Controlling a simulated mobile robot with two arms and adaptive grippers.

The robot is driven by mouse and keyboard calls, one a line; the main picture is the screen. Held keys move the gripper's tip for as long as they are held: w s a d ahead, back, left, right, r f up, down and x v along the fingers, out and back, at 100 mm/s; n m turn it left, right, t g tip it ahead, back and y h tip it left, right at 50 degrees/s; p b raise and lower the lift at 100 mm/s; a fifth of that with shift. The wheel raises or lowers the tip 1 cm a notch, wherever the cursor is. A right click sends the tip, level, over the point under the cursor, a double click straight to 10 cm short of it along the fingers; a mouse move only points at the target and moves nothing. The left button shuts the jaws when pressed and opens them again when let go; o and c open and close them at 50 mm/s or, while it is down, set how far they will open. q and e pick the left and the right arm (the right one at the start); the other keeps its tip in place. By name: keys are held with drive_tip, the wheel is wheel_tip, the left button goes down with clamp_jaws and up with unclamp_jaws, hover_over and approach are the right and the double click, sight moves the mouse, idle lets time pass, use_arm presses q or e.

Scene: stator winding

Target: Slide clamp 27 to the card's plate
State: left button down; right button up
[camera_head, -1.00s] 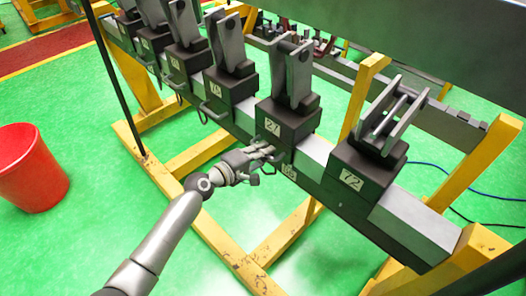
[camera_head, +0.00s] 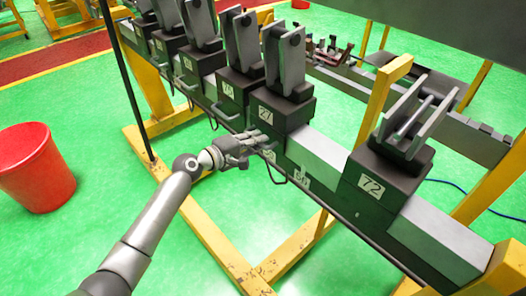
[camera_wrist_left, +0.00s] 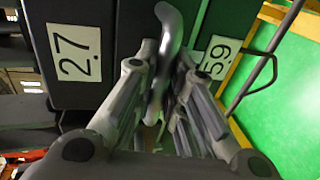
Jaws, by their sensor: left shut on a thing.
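Clamp 27 (camera_head: 283,113) is a dark block with two upright grey plates, seated on the long rail. Its white label 27 also shows in the left wrist view (camera_wrist_left: 75,53). My left gripper (camera_head: 268,146) is at the lower front of clamp 27. In the left wrist view its fingers (camera_wrist_left: 158,95) are shut around a curved grey handle (camera_wrist_left: 168,35) beside the clamp's block. A plate reading 59 (camera_wrist_left: 218,57) shows just right of the handle there. Another number plate (camera_head: 301,180), hard to read, is on the rail right of the clamp. No card is visible. My right gripper is out of view.
Clamp 72 (camera_head: 384,186) stands farther right on the rail, with bare rail (camera_head: 322,158) between. A clamp labelled 76 (camera_head: 237,96) stands close on the left, with several more beyond. Yellow stands (camera_head: 209,229) support the rail. A red bin (camera_head: 36,170) is at left.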

use_arm(q)
drive_tip(key=shift+s+d, duration=0.1)
drive_tip(key=shift+d, duration=0.05)
drive_tip(key=c, duration=1.5)
unclamp_jaws()
drive_tip(key=shift+s, duration=0.1)
drive_tip(key=v, duration=1.2)
